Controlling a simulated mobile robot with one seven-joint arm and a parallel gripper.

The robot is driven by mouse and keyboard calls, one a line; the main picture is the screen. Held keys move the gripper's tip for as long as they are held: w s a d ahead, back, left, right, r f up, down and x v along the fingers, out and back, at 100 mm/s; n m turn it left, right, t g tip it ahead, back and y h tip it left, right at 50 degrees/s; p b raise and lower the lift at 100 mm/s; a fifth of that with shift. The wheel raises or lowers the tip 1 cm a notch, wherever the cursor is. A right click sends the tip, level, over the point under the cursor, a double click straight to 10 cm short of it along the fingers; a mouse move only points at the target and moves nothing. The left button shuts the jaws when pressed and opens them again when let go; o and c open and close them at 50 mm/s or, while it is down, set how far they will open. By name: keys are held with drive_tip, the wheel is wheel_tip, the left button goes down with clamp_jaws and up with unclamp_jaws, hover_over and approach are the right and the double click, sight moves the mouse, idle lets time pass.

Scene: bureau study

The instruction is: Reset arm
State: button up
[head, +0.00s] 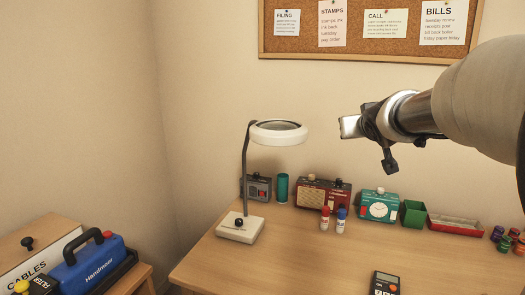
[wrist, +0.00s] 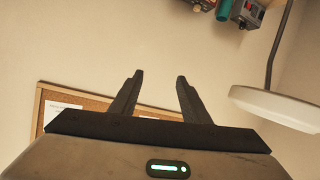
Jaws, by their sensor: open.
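My gripper (wrist: 158,78) shows in the wrist view with its two dark fingers apart and nothing between them. In the head view my arm reaches in from the right. My gripper (head: 345,126) is raised there above the desk, in front of the wall and below the corkboard. It touches nothing that I can see. The wrist view looks upside down, with the lamp at its right and the corkboard at the bottom left.
A magnifier lamp (head: 278,133) stands at the desk's left, left of my gripper. Below are radios, a teal clock (head: 379,206), two small bottles, a green box (head: 413,213) and a red tray (head: 455,224). The corkboard (head: 365,52) hangs behind. The desk's front left (head: 270,262) is clear.

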drive_tip(key=s+a+f+g+y, duration=0.1)
drive_tip(key=s+a+f+g, duration=0.3)
drive_tip(key=s, duration=0.7)
drive_tip(key=s+a+f+g+y, duration=0.1)
drive_tip(key=s+a+f, duration=0.2)
drive_tip(key=s+f, duration=0.6)
drive_tip(key=s+a+f+g, duration=0.3)
drive_tip(key=s, duration=1.1)
wheel_tip(320, 180, up, 20)
drive_tip(key=s+p, duration=0.1)
drive_tip(key=p, duration=2)
drive_tip(key=shift+a+r+g+y, duration=0.15)
drive_tip(key=shift+a+g+y, duration=0.15)
drive_tip(key=shift+d, duration=0.2)
